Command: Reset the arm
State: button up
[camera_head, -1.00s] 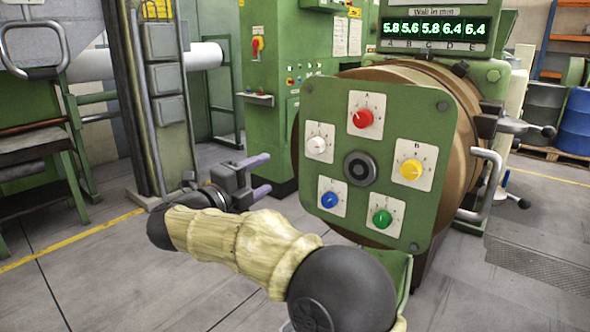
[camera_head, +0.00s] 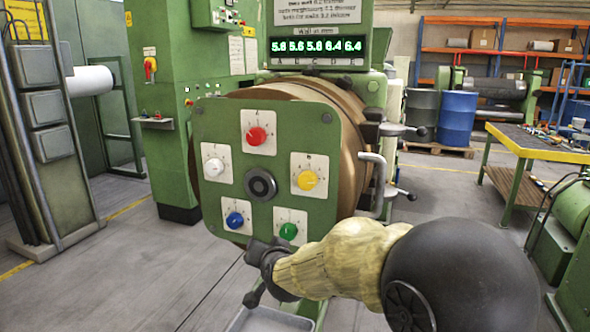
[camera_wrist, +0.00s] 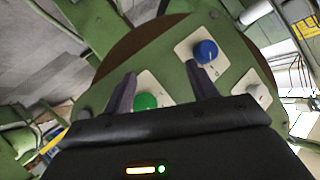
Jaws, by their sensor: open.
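My arm reaches in from the lower right of the head view, with its wrist just below the green knob (camera_head: 288,231) of the extruder's panel (camera_head: 325,150). My gripper (camera_wrist: 160,69) shows in the wrist view with two purple-grey fingers apart and nothing between them. Beyond the fingers is the panel, with the green knob (camera_wrist: 145,101) seen in the gap, the blue knob (camera_wrist: 206,51) near the right fingertip and a white knob (camera_wrist: 258,93) farther right. In the head view the fingers cannot be made out. Contact with the panel cannot be told.
The panel also carries red (camera_head: 256,136), yellow (camera_head: 307,180), white (camera_head: 215,167) and blue (camera_head: 235,220) knobs. A lit display (camera_head: 317,47) stands above. A bent handle (camera_head: 374,185) juts out at right. A workbench (camera_head: 525,140) and blue barrel (camera_head: 457,118) stand beyond open floor.

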jog(key=s+d+f+n+g+h, duration=0.15)
jog(key=s+d+f+g, duration=0.35)
jog(key=s+d+f, duration=0.5)
jog(key=s+d+f+n+g+h, duration=0.1)
jog(key=s+d+f+g+h, duration=0.35)
jog(key=s+d, duration=0.85)
notch_tip(320, 180, up, 17)
jog(key=a+y+p, duration=0.1)
jog(key=y+p, duration=0.1)
jog(key=p, duration=1.6)
jog(key=shift+s+a+g, duration=0.15)
jog(key=shift+s+g, duration=0.2)
